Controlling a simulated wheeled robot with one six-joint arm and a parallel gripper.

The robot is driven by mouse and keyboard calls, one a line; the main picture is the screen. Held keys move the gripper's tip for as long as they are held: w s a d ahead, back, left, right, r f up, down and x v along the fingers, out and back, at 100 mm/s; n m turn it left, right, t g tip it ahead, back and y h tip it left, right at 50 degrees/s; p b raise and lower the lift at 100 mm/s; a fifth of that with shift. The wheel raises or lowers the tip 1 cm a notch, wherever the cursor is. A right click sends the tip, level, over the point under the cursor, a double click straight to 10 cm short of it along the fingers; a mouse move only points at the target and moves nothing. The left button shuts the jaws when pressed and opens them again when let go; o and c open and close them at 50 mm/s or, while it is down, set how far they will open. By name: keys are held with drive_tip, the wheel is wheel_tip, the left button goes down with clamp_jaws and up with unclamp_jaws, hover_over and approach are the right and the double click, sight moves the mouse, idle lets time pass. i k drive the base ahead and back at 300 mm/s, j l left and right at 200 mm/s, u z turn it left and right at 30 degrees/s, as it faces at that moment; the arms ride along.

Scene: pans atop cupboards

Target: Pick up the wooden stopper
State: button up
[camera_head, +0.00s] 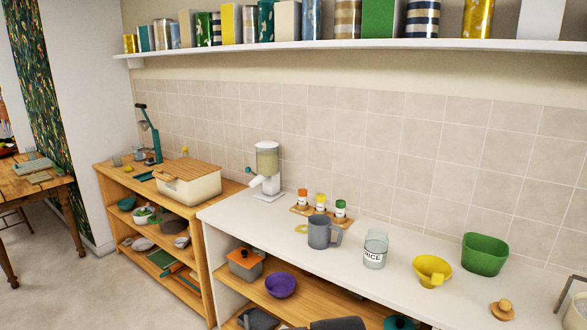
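A small round wooden piece with a knob on top, which looks like the wooden stopper (502,309), sits on the white counter (395,276) near the lower right of the head view. It stands apart from the other items, with bare counter around it. My gripper cannot be made out in this view.
Near the stopper are a green bowl (485,255), a yellow funnel-like cup (432,271) and a RICE jar (375,251). Farther left are a grey mug (322,232), spice jars on a wooden rack (310,210) and a dispenser (267,170). A shelf (340,47) runs above.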

sight(501, 311)
drive_tip(key=k+j+z, duration=0.15)
drive_tip(key=k+z, duration=0.2)
drive_tip(key=k+j, duration=0.15)
drive_tip(key=k, duration=0.25)
drive_tip(key=i+l, duration=0.3)
drive_tip(key=i+l+u, duration=0.1)
drive_tip(key=i+l, duration=0.15)
drive_tip(key=l, duration=0.2)
drive_tip(key=i+l, duration=0.55)
drive_tip(key=l, duration=0.25)
drive_tip(key=i+l+u, duration=0.1)
drive_tip(key=i+l, duration=0.15)
drive_tip(key=l, duration=0.15)
